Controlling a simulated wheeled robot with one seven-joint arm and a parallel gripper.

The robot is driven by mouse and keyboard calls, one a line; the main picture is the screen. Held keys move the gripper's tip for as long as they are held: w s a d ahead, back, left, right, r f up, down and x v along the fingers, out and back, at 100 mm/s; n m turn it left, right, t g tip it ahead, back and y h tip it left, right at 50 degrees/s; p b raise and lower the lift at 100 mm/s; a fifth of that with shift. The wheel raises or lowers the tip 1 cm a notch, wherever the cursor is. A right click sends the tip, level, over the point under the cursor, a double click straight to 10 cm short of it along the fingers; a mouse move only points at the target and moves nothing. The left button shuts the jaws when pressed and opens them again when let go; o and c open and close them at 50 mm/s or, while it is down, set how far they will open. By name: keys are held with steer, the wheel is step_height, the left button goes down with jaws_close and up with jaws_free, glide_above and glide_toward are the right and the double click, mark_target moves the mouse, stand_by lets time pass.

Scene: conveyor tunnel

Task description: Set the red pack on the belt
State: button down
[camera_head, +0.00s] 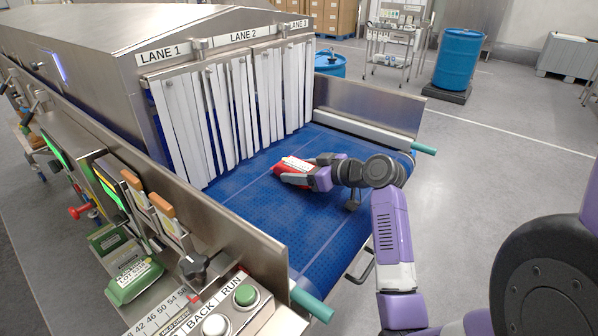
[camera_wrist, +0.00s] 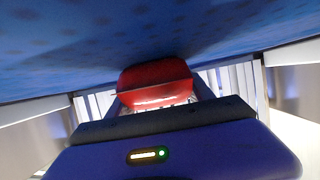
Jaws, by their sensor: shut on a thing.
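The red pack (camera_head: 296,166) has a white label on top and is at the middle of the blue belt (camera_head: 325,225), in front of the strip curtain. My gripper (camera_head: 311,172) reaches in from the right and is shut on the pack. In the wrist view the red pack (camera_wrist: 155,84) sits between the fingers, close to the blue belt surface (camera_wrist: 80,40). I cannot tell whether the pack touches the belt or is just above it.
White strip curtains (camera_head: 230,110) hang under signs for LANE 1, LANE 2 and LANE 3. A metal side wall (camera_head: 370,105) bounds the far side. A control panel with a green button (camera_head: 245,294) is at the near side. Belt around the pack is clear.

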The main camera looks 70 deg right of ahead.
steer(key=shift+s+a+f, duration=0.1)
steer(key=shift+f, duration=0.65)
steer(key=shift+c, duration=2)
jaws_free()
steer(key=shift+f+b, duration=0.2)
steer(key=shift+b, duration=0.1)
steer(key=shift+r, duration=0.15)
steer(key=shift+r+p, duration=0.25)
steer(key=shift+p, duration=0.1)
steer(key=b+v, duration=0.1)
steer(key=v, duration=0.5)
steer(key=r+v, duration=0.1)
steer(key=v, duration=0.5)
steer(key=shift+r+b, duration=0.15)
steer(key=shift+b, duration=0.2)
